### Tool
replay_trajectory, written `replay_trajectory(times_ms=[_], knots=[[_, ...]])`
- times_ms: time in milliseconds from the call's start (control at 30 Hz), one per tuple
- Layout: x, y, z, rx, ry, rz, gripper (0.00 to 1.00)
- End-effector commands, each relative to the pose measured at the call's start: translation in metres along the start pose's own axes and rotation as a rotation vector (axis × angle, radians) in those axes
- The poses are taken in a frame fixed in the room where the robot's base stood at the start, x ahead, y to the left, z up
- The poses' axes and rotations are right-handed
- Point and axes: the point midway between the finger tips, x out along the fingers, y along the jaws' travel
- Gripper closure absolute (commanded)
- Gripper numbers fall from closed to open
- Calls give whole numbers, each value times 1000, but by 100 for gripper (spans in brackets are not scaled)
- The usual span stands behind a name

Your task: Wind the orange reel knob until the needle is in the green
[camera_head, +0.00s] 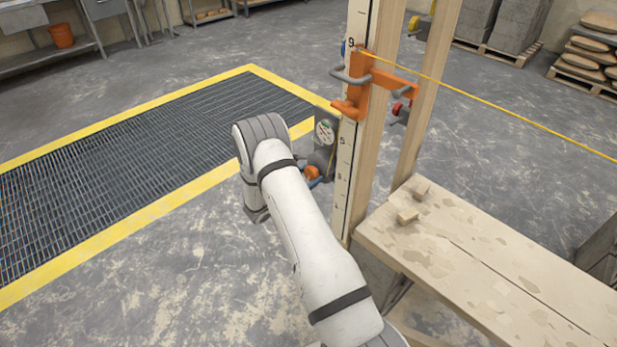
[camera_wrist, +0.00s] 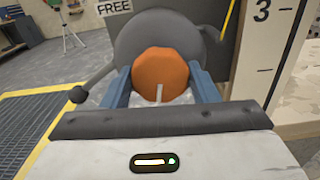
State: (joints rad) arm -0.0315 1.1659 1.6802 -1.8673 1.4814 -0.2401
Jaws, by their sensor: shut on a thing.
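The orange reel knob (camera_wrist: 160,74) sits in the middle of the wrist view, in front of a round grey reel (camera_wrist: 160,35). It also shows small in the head view (camera_head: 311,173), partly behind my arm. My gripper (camera_wrist: 160,95) has its two blue fingers on either side of the knob and is shut on it. A white mark runs on the knob's lower face. The round dial (camera_head: 324,132) is on a grey box above the knob in the head view. Green shows on its face, but the needle is too small to read.
A numbered white staff (camera_head: 345,165) stands close on the right, with an orange bracket (camera_head: 358,85) and a yellow line (camera_head: 480,100). A wooden bench (camera_head: 490,260) is at right.

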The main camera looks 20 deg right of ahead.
Motion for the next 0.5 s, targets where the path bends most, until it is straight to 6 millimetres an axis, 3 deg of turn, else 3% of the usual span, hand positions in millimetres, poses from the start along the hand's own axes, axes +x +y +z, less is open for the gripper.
replay_trajectory(times_ms=[500], knots=[[-1, 2, -6, 394, -1, 5, 69]])
